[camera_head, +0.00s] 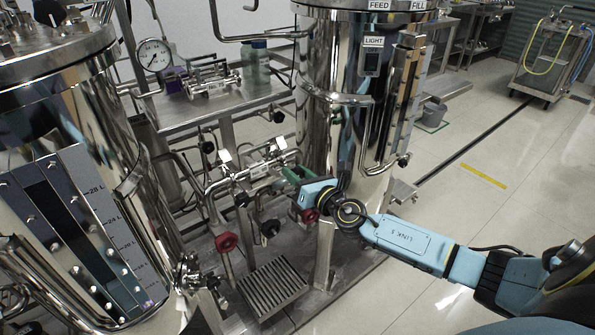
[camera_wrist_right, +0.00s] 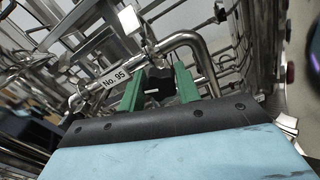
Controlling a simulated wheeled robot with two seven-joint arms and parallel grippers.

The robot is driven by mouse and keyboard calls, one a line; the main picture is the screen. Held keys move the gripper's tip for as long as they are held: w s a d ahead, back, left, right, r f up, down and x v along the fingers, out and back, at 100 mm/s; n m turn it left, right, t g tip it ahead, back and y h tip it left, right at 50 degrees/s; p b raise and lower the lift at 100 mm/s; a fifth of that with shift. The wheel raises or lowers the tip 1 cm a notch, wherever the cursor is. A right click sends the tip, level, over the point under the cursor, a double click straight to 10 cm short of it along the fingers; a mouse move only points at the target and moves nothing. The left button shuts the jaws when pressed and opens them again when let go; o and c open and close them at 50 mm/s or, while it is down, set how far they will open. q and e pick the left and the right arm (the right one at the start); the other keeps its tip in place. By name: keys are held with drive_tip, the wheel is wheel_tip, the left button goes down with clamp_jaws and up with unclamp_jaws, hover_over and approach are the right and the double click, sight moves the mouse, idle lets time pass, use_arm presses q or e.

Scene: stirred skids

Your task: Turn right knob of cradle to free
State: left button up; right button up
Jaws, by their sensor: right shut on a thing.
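My right gripper (camera_head: 287,174) reaches in from the right, its green fingers at the right end of a pipe assembly in the skid. In the right wrist view, the two green fingers (camera_wrist_right: 158,78) are shut on a black knob (camera_wrist_right: 160,88), one on each side. The knob sits beside a steel pipe labelled "No. 95" (camera_wrist_right: 115,82), which I take to be the piece in the cradle (camera_head: 255,168). In the head view, the gripped knob is hidden by my gripper. My left gripper is not in view.
A large steel tank (camera_head: 345,110) stands just behind my right wrist, and a sight-scale tank (camera_head: 75,200) is at the left. A side table (camera_head: 210,100) holds another pipe piece.

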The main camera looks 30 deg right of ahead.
drive_tip(key=n+p, duration=0.1)
drive_tip(key=n, duration=0.4)
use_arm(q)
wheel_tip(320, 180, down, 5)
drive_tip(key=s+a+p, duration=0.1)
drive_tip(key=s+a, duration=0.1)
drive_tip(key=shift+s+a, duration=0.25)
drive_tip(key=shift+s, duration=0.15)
use_arm(e)
drive_tip(key=shift+n, duration=1.3)
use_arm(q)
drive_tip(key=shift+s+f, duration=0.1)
use_arm(e)
drive_tip(key=o, duration=1)
drive_tip(key=shift+c, duration=0.2)
drive_tip(key=shift+s, duration=0.55)
use_arm(q)
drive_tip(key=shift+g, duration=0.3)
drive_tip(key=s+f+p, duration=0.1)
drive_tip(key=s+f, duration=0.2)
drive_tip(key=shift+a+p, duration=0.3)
drive_tip(key=shift+p, duration=0.05)
use_arm(e)
drive_tip(key=s+d, duration=0.1)
drive_tip(key=s, duration=1.1)
